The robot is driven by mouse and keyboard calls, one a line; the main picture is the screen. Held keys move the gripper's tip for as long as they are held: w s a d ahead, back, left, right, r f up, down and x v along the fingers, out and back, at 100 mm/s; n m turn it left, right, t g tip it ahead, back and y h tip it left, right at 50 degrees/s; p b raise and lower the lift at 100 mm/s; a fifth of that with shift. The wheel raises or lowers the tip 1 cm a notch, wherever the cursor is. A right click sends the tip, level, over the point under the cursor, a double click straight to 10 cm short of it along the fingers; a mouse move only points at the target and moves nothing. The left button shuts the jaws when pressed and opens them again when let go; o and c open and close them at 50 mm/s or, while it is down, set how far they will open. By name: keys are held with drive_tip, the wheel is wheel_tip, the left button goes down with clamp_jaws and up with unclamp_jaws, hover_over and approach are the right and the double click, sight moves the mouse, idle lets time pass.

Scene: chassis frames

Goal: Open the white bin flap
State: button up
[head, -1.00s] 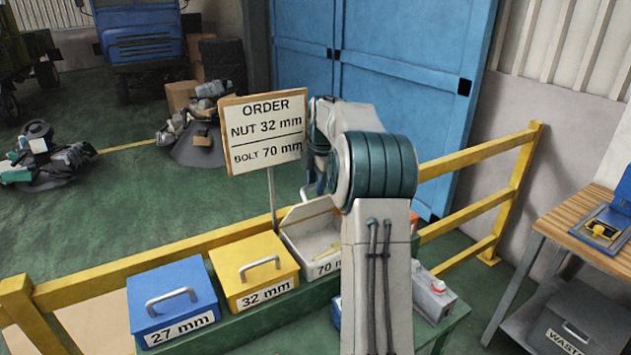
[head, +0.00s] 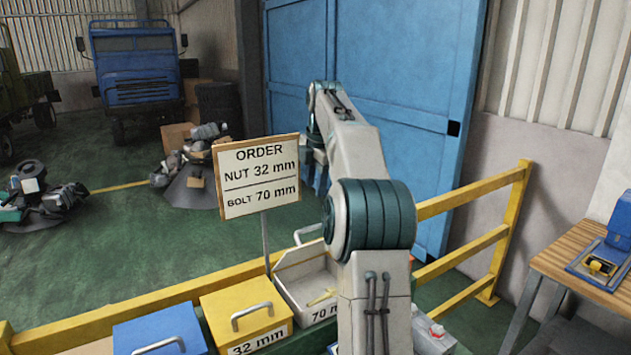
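The white bin (head: 283,294), marked 70 mm, stands on the green bench beside the yellow bin. Its flap (head: 299,257) is raised and leans up at the back, with its handle (head: 308,232) at the top. The bin's inside shows, with a small yellow item (head: 322,297) in it. My arm hides the bin's right side. My gripper (head: 318,180) hangs at the arm's far end, above and behind the flap, apart from the handle. Its fingers are mostly hidden behind my arm, so their opening cannot be made out.
The yellow 32 mm bin (head: 238,325) and blue 27 mm bin (head: 160,333) are shut. An order sign (head: 257,177) on a post stands close left of my arm. A yellow rail (head: 120,312) runs behind the bins. A wooden-topped table (head: 575,268) is at the right.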

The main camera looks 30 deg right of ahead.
clamp_jaws()
drive_tip(key=s+f+m+t+b, duration=0.35)
drive_tip(key=m+b, duration=0.25)
drive_tip(key=m, duration=1.2)
drive_tip(key=s+f+m+t+b, duration=0.35)
drive_tip(key=s+m+b, duration=0.2)
drive_tip(key=m, duration=1.25)
drive_tip(key=shift+t, duration=0.3)
drive_tip(key=p+x, duration=0.1)
drive_tip(key=x, duration=0.8)
drive_tip(key=shift+w, duration=0.45)
